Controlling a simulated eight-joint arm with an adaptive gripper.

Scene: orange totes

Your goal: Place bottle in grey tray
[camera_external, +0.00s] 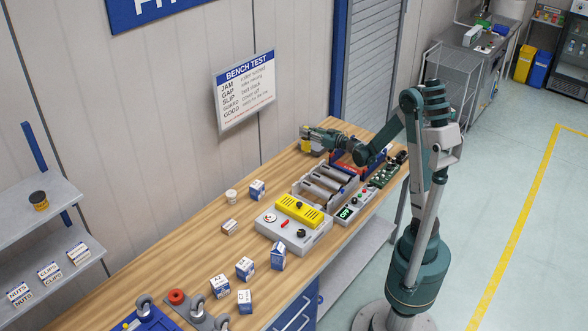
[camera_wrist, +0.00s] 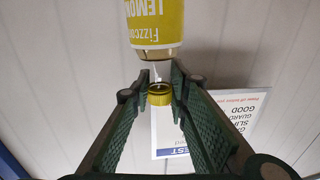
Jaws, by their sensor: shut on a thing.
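The bottle, with a yellow lemon label (camera_wrist: 155,22) and a yellow cap (camera_wrist: 160,94), fills the top of the wrist view. My gripper (camera_wrist: 162,78) has its two green fingers on either side of the bottle's neck and is shut on it. In the external view, my gripper (camera_external: 318,138) is over the far end of the bench, with the yellow bottle (camera_external: 305,146) small at its tip. A grey tray-like holder with several compartments (camera_external: 322,187) stands on the bench nearer the camera; I cannot tell for sure that it is the grey tray.
A grey box with a yellow top (camera_external: 298,209) and a meter with a green display (camera_external: 346,212) stand near the holder. A green circuit board (camera_external: 386,174) lies at the right edge. Several small cartons (camera_external: 278,256) stand on the wooden bench (camera_external: 185,250). A sign (camera_external: 245,92) hangs behind.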

